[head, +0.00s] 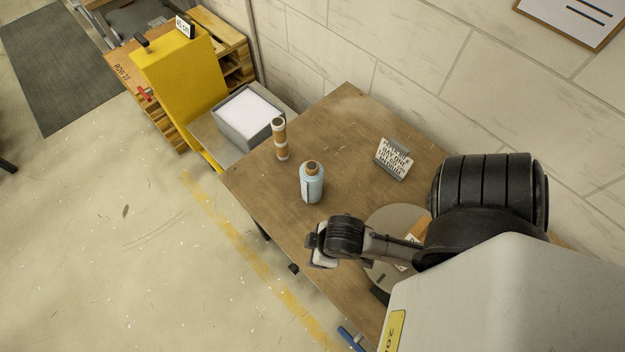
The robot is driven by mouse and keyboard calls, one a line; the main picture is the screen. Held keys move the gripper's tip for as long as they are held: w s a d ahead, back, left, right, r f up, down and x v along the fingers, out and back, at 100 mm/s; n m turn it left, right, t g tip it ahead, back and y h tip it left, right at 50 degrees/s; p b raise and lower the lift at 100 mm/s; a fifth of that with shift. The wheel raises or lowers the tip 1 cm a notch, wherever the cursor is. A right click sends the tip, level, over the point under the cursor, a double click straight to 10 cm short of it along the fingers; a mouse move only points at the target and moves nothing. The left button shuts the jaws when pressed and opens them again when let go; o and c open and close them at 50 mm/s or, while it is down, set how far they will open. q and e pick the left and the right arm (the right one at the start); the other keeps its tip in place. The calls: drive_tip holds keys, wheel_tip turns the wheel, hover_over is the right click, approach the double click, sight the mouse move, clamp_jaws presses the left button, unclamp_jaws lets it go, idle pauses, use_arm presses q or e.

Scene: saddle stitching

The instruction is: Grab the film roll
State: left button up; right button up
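The film roll, which I take to be the pale blue roll with a brown core (312,186), stands upright on the wooden table (345,120) in the head view. A thinner brown and white roll (281,140) stands upright just behind it. My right gripper (318,250) is above the table's front edge, nearer the camera than the film roll and apart from it. Its fingers are seen at an angle that hides whether they are open. My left gripper is out of view.
A small sign (394,158) stands right of the rolls. A grey round disc (385,218) lies partly under my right arm. A grey bin with white contents (222,118) and a yellow stand (180,85) are at the left. The wall borders the table's back.

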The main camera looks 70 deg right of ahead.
idle(0.4)
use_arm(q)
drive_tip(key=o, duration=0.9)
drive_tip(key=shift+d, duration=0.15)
